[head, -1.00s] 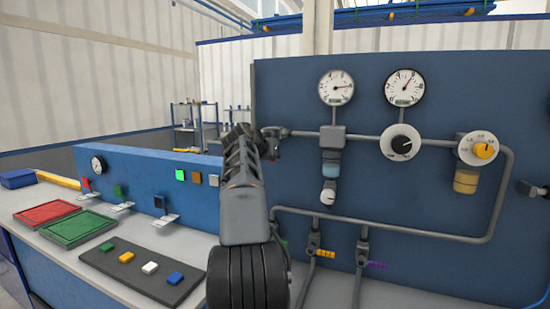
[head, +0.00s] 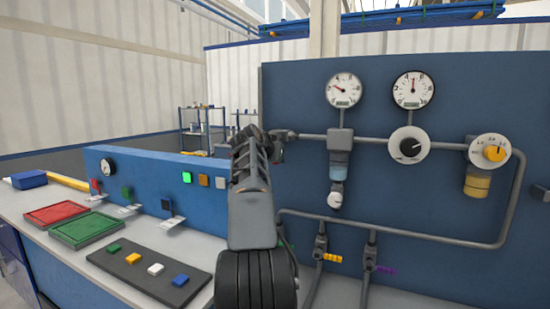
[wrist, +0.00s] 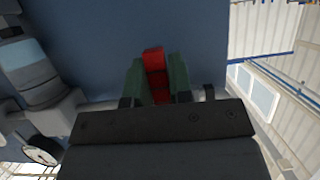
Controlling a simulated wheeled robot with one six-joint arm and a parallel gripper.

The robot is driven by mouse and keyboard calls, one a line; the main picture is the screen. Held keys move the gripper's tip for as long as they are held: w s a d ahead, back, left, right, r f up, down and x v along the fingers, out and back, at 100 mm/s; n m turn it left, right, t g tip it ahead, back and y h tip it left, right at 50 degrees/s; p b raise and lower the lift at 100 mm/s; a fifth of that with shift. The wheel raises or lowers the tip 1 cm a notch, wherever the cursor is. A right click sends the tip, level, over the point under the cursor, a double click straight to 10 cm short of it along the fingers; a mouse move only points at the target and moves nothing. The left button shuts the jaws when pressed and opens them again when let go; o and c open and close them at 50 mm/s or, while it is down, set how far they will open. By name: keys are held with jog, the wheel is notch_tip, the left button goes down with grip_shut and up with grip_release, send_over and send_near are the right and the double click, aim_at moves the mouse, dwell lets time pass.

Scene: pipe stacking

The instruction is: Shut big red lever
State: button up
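The big red lever (wrist: 154,62) shows in the wrist view as a red bar between the two green fingers of my gripper (wrist: 157,78). The fingers lie close against both its sides, and its far end sticks out a little past them. In the head view my gripper (head: 279,146) is at the left end of the upper grey pipe on the blue panel. My arm and gripper hide the lever there.
The blue panel (head: 300,95) carries a left gauge (head: 344,90), a right gauge (head: 413,90), a black dial (head: 409,147) and a yellow knob (head: 494,153). Red (head: 58,213) and green (head: 86,229) trays and a button board (head: 130,262) occupy the bench at left.

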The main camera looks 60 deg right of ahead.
jog(key=o, duration=0.4)
jog(key=shift+a, duration=0.1)
jog(key=b+v, duration=0.1)
jog(key=v, duration=1.2)
jog(key=shift+a+r, duration=0.15)
jog(key=shift+a, duration=0.1)
